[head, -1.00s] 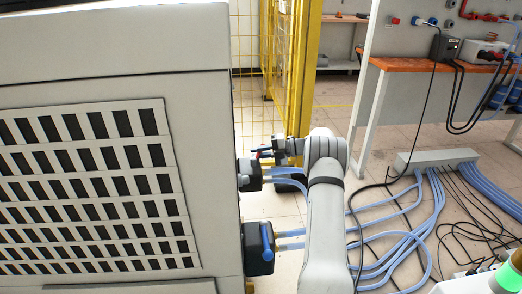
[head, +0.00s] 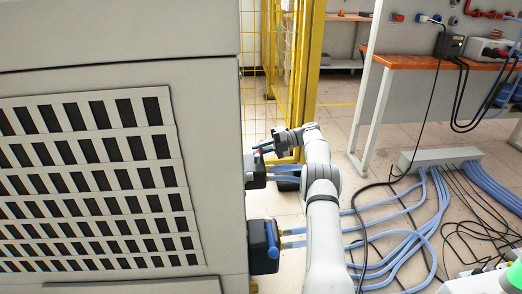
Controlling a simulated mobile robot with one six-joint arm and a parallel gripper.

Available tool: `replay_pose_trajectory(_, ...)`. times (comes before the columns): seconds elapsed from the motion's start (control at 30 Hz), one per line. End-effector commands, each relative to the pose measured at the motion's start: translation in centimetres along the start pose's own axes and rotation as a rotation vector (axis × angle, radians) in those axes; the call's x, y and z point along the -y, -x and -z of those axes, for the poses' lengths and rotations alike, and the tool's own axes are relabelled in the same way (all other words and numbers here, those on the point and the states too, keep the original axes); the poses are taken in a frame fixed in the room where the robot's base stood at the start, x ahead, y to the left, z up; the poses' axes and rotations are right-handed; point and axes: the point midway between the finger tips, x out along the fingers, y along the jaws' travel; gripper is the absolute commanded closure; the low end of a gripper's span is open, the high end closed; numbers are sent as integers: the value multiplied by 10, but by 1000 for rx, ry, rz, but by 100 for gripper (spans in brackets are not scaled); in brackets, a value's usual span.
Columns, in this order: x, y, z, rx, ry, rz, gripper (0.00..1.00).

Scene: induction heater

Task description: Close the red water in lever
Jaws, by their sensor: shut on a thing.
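The heater's upper dark valve block (head: 255,171) sticks out from the right side of the grey cabinet. The red water in lever (head: 262,151) shows as a small red piece just above this block. My gripper (head: 269,147) reaches in from the right and is shut on the red lever; its fingertips are small and partly hidden. A lower dark valve block (head: 258,258) carries a blue lever (head: 271,240), which stands upright and apart from my gripper.
The grey cabinet (head: 215,100) fills the left. Blue hoses (head: 395,240) run from the blocks to a grey floor box (head: 440,160). A yellow fence (head: 305,60) stands behind my gripper, and an orange-topped bench (head: 420,63) at the back right.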

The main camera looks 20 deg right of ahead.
Motion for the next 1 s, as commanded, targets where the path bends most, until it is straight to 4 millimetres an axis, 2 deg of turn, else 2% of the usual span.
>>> replay_pose_trajectory(0.47,-4,-2,-3,3,9,0,100)
replay_pose_trajectory(0.5,-4,-2,-3,3,9,0,85)
replay_pose_trajectory(0.73,-3,-4,-2,-3,7,0,66)
replay_pose_trajectory(1.0,-1,-6,-1,-9,2,1,65)
